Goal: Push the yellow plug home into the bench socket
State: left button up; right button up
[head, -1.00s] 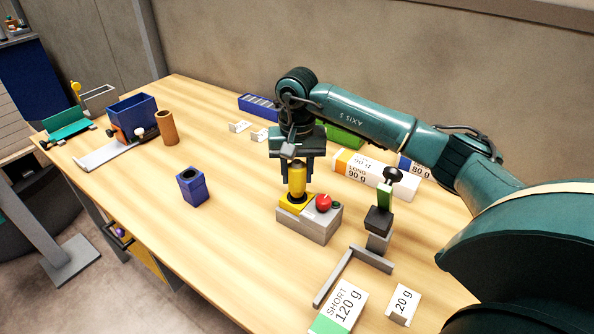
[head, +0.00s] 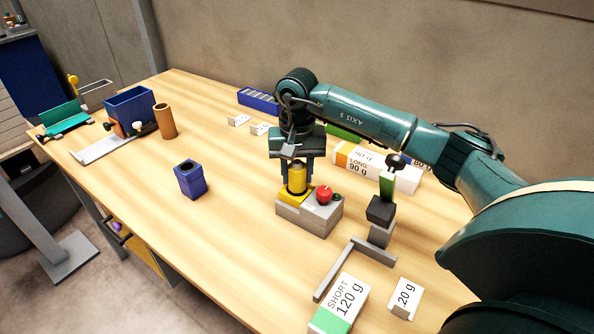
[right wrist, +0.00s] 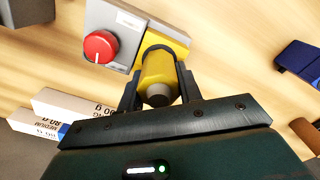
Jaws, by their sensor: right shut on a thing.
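My right gripper (head: 297,182) comes down from above and is shut on the plug. In the right wrist view the plug (right wrist: 158,72) sits between the two fingers, over the yellow plate (right wrist: 165,40). The plug's lower end is hidden, so its exact depth in the socket cannot be told. My left gripper is not in view.
A blue block with a round hole (head: 190,180) stands to the left on open wood. A black-topped stand (head: 381,212) and a grey angle bar (head: 338,272) are close on the right. Ream packs (head: 360,160) lie behind; another (head: 340,303) is in front.

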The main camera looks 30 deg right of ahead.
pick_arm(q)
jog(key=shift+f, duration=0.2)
pick_arm(e)
jog(key=shift+f, duration=0.25)
jog(key=o, duration=1.3)
jog(key=shift+w+r, duration=0.1)
jog(key=shift+r, duration=0.6)
notch_tip(320, 180, up, 11)
jog(key=shift+f+b, duration=0.2)
jog(key=shift+b, duration=0.2)
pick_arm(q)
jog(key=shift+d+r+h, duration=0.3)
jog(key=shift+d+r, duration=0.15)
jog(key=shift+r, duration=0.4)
pick_arm(e)
jog(key=shift+r, duration=0.6)
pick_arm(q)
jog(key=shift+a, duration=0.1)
